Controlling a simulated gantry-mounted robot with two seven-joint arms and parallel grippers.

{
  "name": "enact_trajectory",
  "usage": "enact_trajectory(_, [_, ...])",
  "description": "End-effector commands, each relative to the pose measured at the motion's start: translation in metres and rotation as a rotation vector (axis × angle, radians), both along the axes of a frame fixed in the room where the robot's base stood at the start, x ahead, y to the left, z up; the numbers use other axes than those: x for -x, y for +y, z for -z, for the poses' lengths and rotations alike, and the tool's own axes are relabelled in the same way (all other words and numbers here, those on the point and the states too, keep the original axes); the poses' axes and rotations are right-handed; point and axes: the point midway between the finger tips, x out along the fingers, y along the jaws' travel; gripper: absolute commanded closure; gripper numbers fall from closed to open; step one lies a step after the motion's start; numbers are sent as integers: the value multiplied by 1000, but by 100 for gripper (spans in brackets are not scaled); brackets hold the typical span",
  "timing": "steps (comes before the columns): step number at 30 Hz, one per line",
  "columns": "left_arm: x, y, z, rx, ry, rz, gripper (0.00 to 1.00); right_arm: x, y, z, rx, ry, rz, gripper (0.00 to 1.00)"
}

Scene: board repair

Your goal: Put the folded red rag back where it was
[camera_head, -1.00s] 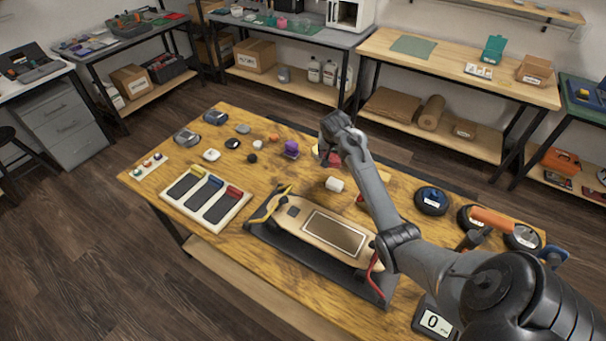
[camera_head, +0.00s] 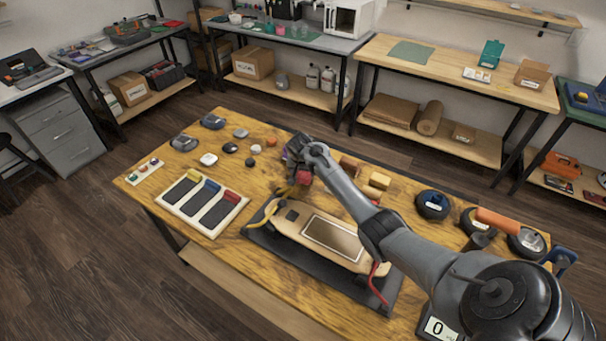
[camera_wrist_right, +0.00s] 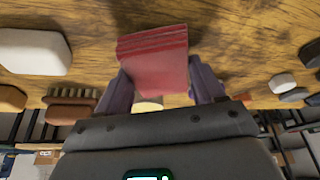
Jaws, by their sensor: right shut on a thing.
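The folded red rag (camera_head: 304,177) is in my right gripper (camera_head: 300,168), over the table just behind the skateboard deck. In the right wrist view the rag (camera_wrist_right: 156,62) is a thick stack of red layers between the two purple-grey fingers of the right gripper (camera_wrist_right: 162,84), which are shut on it. Wood table top shows beyond the rag; I cannot tell whether the rag touches it. My left gripper is not in view.
The skateboard deck (camera_head: 285,224) lies on a dark mat (camera_head: 376,293) in front. A tray with coloured holders (camera_head: 239,213) is at left. A yellow block (camera_head: 380,180) lies right of my arm. A brush (camera_wrist_right: 72,97) and a white block (camera_wrist_right: 34,52) show in the wrist view.

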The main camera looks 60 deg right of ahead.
Motion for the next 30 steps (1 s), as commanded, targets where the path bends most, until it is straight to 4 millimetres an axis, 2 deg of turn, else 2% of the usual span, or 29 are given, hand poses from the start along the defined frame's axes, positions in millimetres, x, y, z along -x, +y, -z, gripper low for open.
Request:
enact_trajectory(3, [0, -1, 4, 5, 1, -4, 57, 0, 0, 11, 1, 0, -1, 60])
enact_trajectory(14, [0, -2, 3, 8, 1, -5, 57, 0, 0, 14, 0, 0, -1, 60])
enact_trajectory(15, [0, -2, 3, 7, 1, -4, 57, 0, 0, 14, 0, 0, -1, 30])
enact_trajectory(20, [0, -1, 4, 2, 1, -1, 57, 0, 0, 14, 0, -1, -1, 6])
enact_trajectory(30, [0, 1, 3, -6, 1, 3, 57, 0, 0, 12, 1, -1, 0, 6])
